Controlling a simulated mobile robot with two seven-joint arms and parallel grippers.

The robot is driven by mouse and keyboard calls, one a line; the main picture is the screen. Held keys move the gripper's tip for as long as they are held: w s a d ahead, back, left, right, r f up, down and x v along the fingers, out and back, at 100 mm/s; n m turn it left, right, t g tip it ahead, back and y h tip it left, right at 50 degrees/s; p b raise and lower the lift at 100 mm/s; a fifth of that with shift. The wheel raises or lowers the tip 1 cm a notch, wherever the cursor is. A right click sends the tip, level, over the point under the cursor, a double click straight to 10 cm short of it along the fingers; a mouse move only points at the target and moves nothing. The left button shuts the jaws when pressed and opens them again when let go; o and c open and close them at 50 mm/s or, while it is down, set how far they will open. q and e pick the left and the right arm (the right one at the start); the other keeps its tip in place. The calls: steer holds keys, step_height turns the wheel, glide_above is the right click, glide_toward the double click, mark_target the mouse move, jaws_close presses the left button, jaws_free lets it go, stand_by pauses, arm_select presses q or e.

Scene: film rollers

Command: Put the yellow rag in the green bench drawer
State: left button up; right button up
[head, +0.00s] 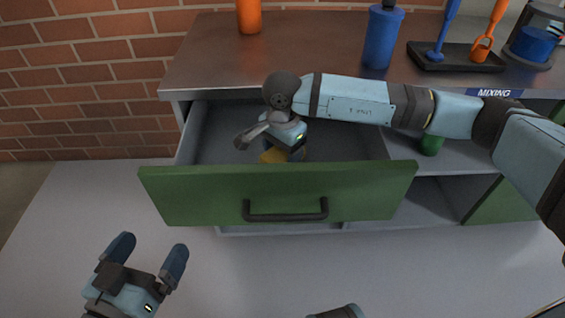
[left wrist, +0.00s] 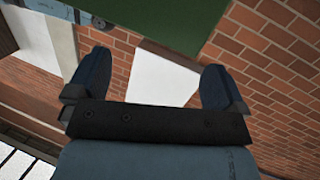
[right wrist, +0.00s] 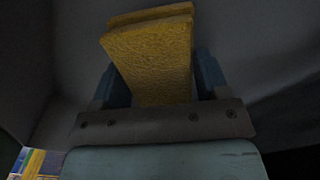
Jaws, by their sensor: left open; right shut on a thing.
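The green bench drawer (head: 360,184) is pulled open, with its dark handle on the front. My right gripper (head: 274,153) reaches down inside the drawer and is shut on the yellow rag (head: 270,157). In the right wrist view the folded rag (right wrist: 152,60) sits between the fingers, with grey drawer walls around it. In the head view the rag is mostly hidden by the gripper and the drawer front. My left gripper (head: 150,258) is open and empty in front of the bench, low at the left. The left wrist view shows its spread fingers (left wrist: 157,90).
On the bench top stand an orange bottle (head: 249,16), a blue bottle (head: 382,38) and a dark tray (head: 455,59) with blue and orange tools. A green object (head: 431,144) sits on the shelf right of the drawer. A brick wall (head: 75,85) is behind. The floor at left is clear.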

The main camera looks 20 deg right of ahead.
mark_target(283, 160)
step_height(283, 160, down, 3)
steer(key=shift+f+b, duration=0.15)
steer(key=shift+b, duration=0.25)
arm_select(q)
steer(key=shift+w+a+r+m, duration=0.2)
steer(key=shift+w+r+m, duration=0.1)
steer(key=shift+w+m, duration=0.15)
arm_select(e)
steer(key=shift+f, duration=0.1)
steer(key=o, duration=0.9)
arm_select(q)
steer(key=shift+f, duration=0.15)
